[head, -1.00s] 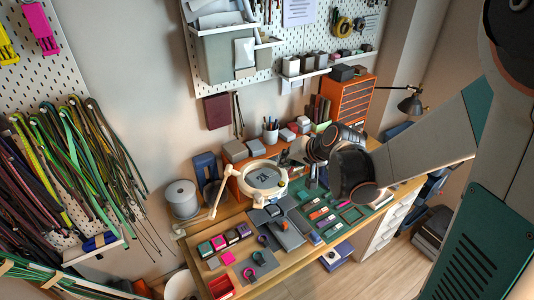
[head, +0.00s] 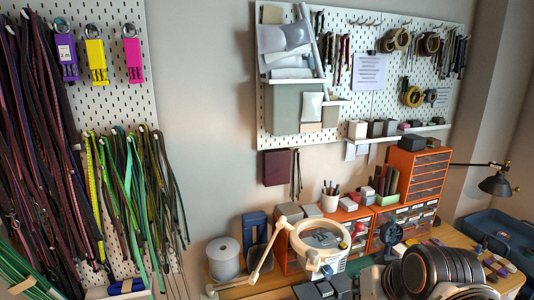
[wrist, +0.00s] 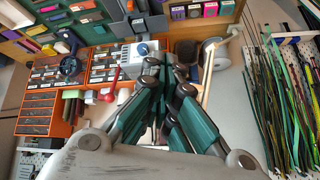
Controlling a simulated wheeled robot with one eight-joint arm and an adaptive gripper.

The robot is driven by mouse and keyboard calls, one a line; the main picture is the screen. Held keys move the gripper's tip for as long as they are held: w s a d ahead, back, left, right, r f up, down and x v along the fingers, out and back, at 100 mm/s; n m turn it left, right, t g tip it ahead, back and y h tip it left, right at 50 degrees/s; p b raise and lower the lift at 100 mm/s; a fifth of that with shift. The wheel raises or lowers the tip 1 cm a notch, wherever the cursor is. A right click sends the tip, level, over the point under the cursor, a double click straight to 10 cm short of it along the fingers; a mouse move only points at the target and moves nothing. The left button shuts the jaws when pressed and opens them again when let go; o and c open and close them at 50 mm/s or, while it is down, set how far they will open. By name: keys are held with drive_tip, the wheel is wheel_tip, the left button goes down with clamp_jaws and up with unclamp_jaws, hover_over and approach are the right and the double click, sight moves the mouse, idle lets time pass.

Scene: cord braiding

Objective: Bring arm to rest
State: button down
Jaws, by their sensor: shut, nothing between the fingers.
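My gripper (wrist: 168,72) shows in the wrist view, its green and dark fingers drawn together with nothing between them. It hangs in front of the orange drawer units and the bench, touching nothing that I can make out. In the head view only part of my arm shows, a dark ringed joint at the lower right over the bench; the gripper itself is not visible there.
The bench (head: 268,288) carries a ring magnifier lamp (head: 320,243), a white spool (head: 223,259) and an orange drawer cabinet (head: 424,180). Cords (head: 128,190) hang on the left wall. A black desk lamp (head: 495,184) stands at right. Bare wall lies between the pegboards.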

drive_tip(key=s+f+n+h+b, duration=0.1)
drive_tip(key=s+f+b, duration=0.4)
drive_tip(key=s+f, duration=0.1)
drive_tip(key=shift+s+d, duration=0.4)
drive_tip(key=shift+d, duration=0.05)
idle(0.7)
